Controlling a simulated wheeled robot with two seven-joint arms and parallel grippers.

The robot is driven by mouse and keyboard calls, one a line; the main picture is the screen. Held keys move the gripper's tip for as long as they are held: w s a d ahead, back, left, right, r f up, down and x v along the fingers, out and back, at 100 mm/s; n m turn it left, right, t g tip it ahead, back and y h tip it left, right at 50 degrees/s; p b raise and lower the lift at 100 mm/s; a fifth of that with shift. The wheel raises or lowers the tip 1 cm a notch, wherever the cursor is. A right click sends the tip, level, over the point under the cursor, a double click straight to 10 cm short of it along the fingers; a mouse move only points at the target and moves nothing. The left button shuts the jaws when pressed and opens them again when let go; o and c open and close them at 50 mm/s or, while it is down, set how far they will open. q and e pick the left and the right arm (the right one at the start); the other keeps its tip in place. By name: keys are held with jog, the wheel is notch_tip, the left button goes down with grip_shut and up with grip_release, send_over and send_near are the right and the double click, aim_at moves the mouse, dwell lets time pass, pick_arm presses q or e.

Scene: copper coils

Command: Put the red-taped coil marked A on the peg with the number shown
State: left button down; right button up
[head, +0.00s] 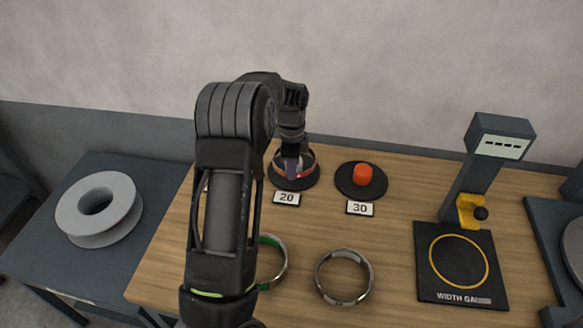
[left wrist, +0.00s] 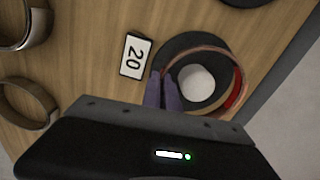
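A copper coil with red tape (head: 308,161) is around the peg of the stand marked 20, whose dark round base (head: 309,182) shows beneath it. In the left wrist view the coil (left wrist: 238,98) encircles the white peg top (left wrist: 197,82), off-centre. I cannot tell whether it rests on the base or hangs just above it. No letter on it is legible. My left gripper (head: 291,170) reaches down at the coil's near side; its purple fingers (left wrist: 162,92) are close together, with the coil wall between them. The number card 20 (head: 286,198) lies in front. My right gripper is not in view.
A peg with an orange-red top (head: 363,174) stands right, with card 30 (head: 360,208). A green-taped coil (head: 279,264) and a plain-looking coil (head: 344,277) lie in front. The width gauge (head: 462,290) shows dashes. A grey spool (head: 98,208) sits on the left side table.

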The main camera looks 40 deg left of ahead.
pick_arm(q)
jog(key=shift+f+b, duration=0.45)
jog(key=shift+f, duration=0.45)
jog(key=c, duration=1.6)
grip_release()
jog(key=shift+o, duration=0.2)
notch_tip(320, 180, up, 8)
jog(key=p, duration=0.5)
jog(key=shift+f, duration=0.1)
